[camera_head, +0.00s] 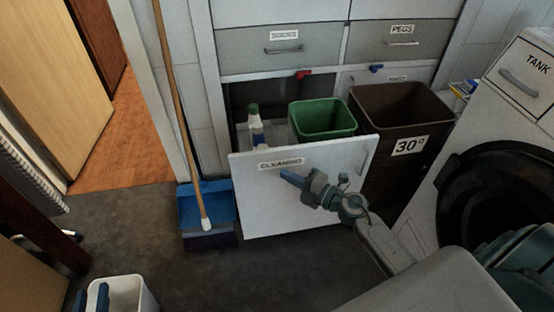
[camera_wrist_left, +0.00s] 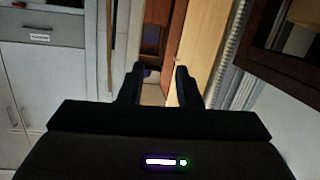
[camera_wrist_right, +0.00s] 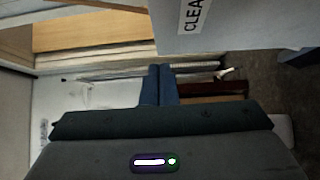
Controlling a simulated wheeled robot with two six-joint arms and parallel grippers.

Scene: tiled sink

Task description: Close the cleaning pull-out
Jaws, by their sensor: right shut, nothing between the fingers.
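The cleaning pull-out stands open below the drawers, its white front panel (camera_head: 330,205) labelled "CLEANING" and set well out from the cabinet. A bottle and a green bin (camera_head: 325,120) show behind the panel. My right gripper (camera_head: 285,175) is shut and empty, and overlaps the panel just below its label in the head view. In the right wrist view its fingers (camera_wrist_right: 158,85) are together, with the panel (camera_wrist_right: 225,25) at the upper right. I cannot tell if they touch it. My left gripper (camera_head: 92,298) is low at the left, its fingers (camera_wrist_left: 158,85) apart and empty.
A brown "30°" bin (camera_head: 395,130) stands right of the pull-out. A broom (camera_head: 175,85) and blue dustpan (camera_head: 222,200) are at its left. A white container (camera_head: 130,292) is at the bottom left. A round dark opening (camera_head: 505,195) is at the right. Grey floor lies in front.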

